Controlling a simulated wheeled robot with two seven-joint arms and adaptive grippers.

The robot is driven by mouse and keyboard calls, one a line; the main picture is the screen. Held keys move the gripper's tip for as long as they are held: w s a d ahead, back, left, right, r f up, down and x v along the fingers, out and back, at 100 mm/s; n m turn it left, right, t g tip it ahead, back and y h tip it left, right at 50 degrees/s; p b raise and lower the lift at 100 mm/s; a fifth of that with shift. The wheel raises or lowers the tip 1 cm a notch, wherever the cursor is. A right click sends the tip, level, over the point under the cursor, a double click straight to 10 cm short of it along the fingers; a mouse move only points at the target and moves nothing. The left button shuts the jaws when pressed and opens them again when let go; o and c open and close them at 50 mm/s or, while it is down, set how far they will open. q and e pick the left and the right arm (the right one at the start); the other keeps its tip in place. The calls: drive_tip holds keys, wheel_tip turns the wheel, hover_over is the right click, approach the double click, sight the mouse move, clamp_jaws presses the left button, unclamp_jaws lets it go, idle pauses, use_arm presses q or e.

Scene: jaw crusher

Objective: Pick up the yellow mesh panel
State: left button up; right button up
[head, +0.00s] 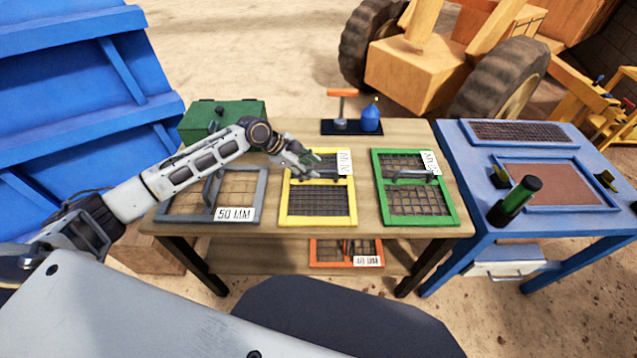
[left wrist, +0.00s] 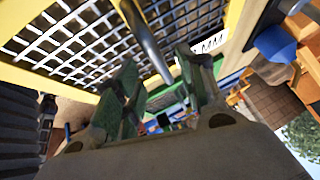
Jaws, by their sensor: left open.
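The yellow mesh panel (head: 318,203) lies on the wooden table between a grey-framed panel and a green one. It has a yellow frame, dark mesh, a bar handle across its middle and a white label at its upper right. My left gripper (head: 312,163) is over the panel's upper half, close to the handle, and hides part of it. In the left wrist view the yellow panel (left wrist: 70,38) fills the upper left. Its grey handle (left wrist: 148,42) runs down toward the gap between my open left fingers (left wrist: 160,92). I cannot tell whether they touch it. My right gripper is out of view.
The grey panel (head: 236,187) marked 50 MM and the green panel (head: 447,201) flank the yellow one. A green box (head: 240,112) and blue bottle (head: 370,117) stand at the back. An orange panel (head: 325,262) is on the lower shelf. A blue table (head: 463,154) adjoins at right.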

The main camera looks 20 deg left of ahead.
sight(319, 171)
use_arm(q)
drive_tip(key=shift+x, duration=2.45)
drive_tip(key=shift+w+r, duration=0.1)
drive_tip(key=shift+c, duration=0.2)
clamp_jaws()
drive_tip(key=shift+r, duration=0.1)
